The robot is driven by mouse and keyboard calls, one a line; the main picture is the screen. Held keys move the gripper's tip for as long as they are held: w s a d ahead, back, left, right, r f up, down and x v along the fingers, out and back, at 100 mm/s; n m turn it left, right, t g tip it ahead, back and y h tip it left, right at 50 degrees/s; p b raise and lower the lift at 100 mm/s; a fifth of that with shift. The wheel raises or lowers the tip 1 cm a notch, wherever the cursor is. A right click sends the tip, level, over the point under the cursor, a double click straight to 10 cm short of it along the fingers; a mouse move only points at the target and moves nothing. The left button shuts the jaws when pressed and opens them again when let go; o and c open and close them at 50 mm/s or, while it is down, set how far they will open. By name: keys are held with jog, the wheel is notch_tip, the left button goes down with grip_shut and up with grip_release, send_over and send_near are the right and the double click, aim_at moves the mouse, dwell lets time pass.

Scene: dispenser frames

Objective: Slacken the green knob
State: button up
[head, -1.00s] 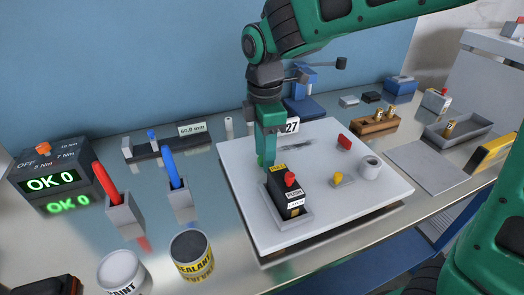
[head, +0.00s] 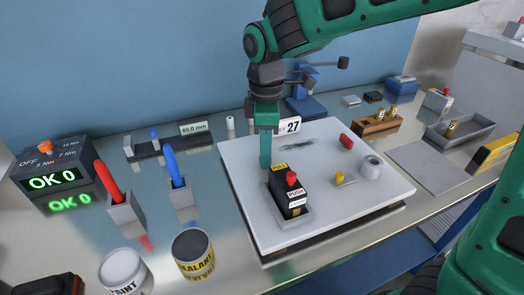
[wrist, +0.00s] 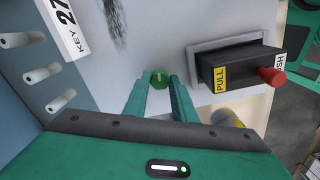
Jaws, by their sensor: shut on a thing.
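The green knob (wrist: 159,77) sits on the pale panel (head: 243,207), between my fingertips in the wrist view. My gripper (wrist: 158,84) is shut on it, one finger at each side. In the head view my gripper (head: 266,162) points down at the left part of the panel, and its fingers hide the knob there. I cannot tell how far the knob has turned.
Close to my fingers stands a black block with a red push-pull button (head: 291,178). A yellow knob (head: 340,178), a red knob (head: 345,141) and a white ring (head: 370,167) are farther right. A "27" key tag (head: 292,125) stands behind.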

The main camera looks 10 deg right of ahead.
jog(key=m, duration=0.4)
jog(key=shift+d, duration=0.2)
jog(key=m, duration=0.4)
jog(key=shift+m, duration=0.3)
jog(key=m, duration=0.4)
jog(key=shift+s+f, duration=0.1)
jog(key=shift+s+a+m, duration=0.1)
jog(key=shift+m, duration=1.9)
jog(key=o, duration=1)
jog(key=shift+o, duration=0.2)
jog(key=shift+a, duration=0.1)
